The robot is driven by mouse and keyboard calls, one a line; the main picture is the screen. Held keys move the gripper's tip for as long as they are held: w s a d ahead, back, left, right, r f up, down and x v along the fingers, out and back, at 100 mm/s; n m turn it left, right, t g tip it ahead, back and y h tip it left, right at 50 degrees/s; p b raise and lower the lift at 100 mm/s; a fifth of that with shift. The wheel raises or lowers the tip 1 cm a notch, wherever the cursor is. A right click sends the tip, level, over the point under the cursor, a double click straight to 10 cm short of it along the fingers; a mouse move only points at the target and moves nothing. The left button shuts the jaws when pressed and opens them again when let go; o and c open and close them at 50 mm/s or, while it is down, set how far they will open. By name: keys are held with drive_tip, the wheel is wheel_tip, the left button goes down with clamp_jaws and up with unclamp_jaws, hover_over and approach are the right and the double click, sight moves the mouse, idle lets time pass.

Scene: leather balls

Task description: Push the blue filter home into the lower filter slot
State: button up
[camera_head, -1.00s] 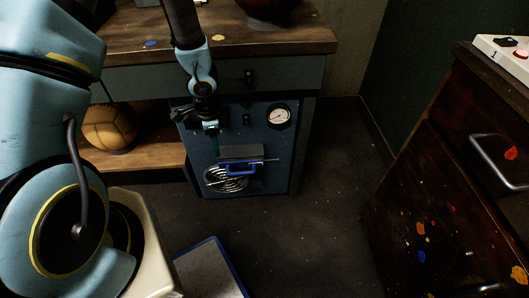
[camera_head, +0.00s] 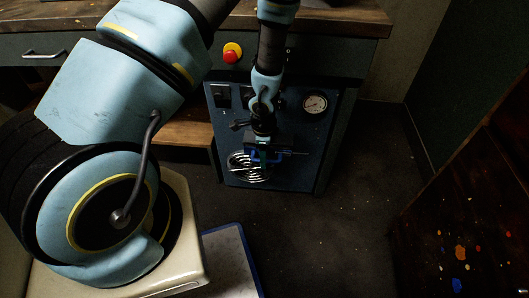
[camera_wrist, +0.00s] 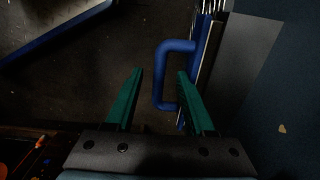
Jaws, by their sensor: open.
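The blue filter's handle (camera_head: 271,157) shows at the front of the blue machine panel (camera_head: 290,120), just above the coiled grille. In the wrist view the blue handle (camera_wrist: 158,75) is a squared loop standing out from the filter's blue edge (camera_wrist: 206,62). My gripper (camera_head: 262,154) is at the handle, open, with green fingers. In the wrist view my gripper (camera_wrist: 160,72) has the handle's outer bar between its fingertips, and the right fingertip overlaps the loop's opening. Whether the fingers touch the handle I cannot tell. The lower slot's opening is hidden.
A blue-edged board (camera_head: 232,262) lies on the floor at front. A dark paint-spotted cabinet (camera_head: 470,200) stands right. Floor between it and the panel is clear.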

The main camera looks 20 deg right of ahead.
drive_tip(key=shift+f, duration=0.45)
clamp_jaws()
idle(0.5)
